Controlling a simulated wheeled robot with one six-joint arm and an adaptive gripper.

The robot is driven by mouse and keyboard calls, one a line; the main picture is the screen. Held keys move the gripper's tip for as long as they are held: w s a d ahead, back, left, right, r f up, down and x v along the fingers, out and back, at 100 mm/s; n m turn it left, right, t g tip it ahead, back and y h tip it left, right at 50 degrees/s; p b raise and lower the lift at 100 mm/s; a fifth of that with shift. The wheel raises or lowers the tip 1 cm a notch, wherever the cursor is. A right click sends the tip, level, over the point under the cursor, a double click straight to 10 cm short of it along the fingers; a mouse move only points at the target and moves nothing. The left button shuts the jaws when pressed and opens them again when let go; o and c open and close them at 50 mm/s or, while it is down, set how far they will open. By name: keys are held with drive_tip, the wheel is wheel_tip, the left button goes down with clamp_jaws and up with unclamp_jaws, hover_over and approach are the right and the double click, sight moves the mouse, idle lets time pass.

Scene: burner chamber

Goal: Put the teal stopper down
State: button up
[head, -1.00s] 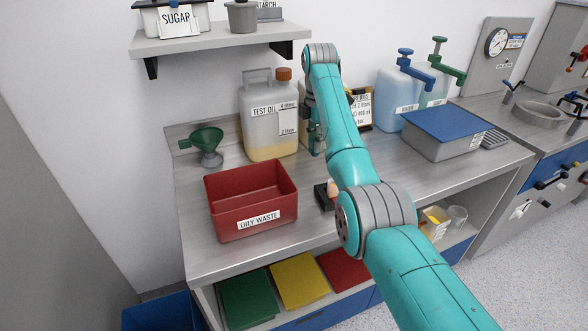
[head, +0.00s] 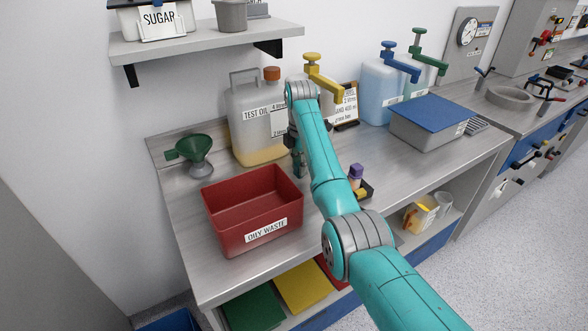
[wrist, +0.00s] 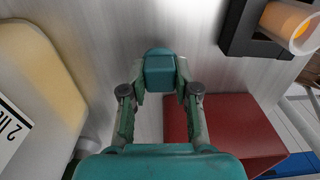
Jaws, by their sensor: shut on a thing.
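The teal stopper (wrist: 160,70) is a small rounded teal block, seen between the fingertips in the wrist view. My gripper (wrist: 160,82) is shut on it. In the head view my gripper (head: 299,168) hangs over the worktop, between the test oil jug and the red bin, mostly hidden by my arm. The stopper cannot be made out there. In the wrist view pale worktop shows around the stopper; I cannot tell whether it touches the surface.
The TEST OIL jug (head: 258,125) stands behind, the red OILY WASTE bin (head: 252,210) in front. A green funnel (head: 192,150) is at left. A black holder (wrist: 248,30) with a vial (wrist: 288,24) is near. A blue-lidded box (head: 430,120) is at right.

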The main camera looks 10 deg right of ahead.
drive_tip(key=shift+d+f, duration=0.1)
drive_tip(key=shift+f, duration=0.6)
drive_tip(key=shift+f, duration=0.1)
drive_tip(key=o, duration=0.9)
